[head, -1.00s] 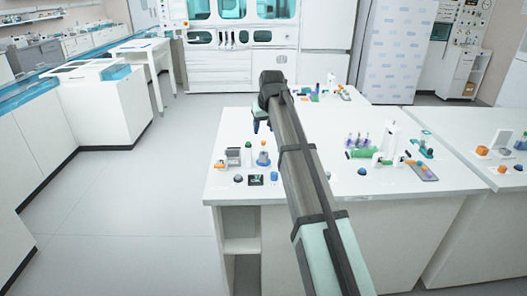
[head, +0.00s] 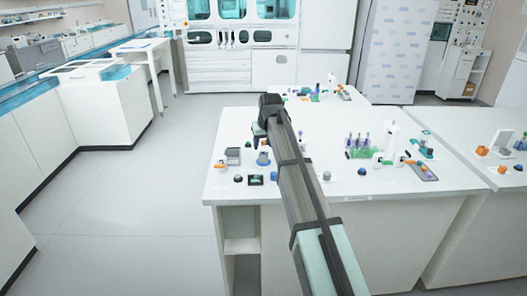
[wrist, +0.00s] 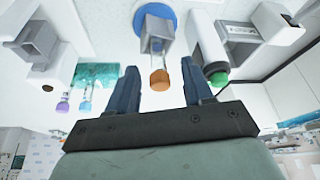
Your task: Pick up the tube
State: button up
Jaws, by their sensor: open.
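A tube with an orange cap (wrist: 159,80) stands in a grey block holder on a round blue base (wrist: 157,17) in the wrist view, where the scene appears upside down. My gripper (wrist: 160,66) is open, with one dark blue finger on each side of the orange cap and visible gaps to it. In the head view my gripper (head: 258,133) is over the left part of the white table, just behind the holder (head: 263,158).
A white cylinder with a green end (wrist: 215,74) is close beside the right finger. Tubes with purple and orange caps (wrist: 63,104) are at the left of the wrist view. A grey device (head: 232,156) stands left of the holder. A tube rack (head: 358,147) is right of my arm.

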jog(key=shift+c, duration=0.4)
grip_shut()
jog(key=shift+r, duration=5.05)
jog(key=w+d+f, duration=0.2)
jog(key=w+d, duration=0.6)
jog(key=w, duration=0.3)
jog(key=shift+f, duration=0.3)
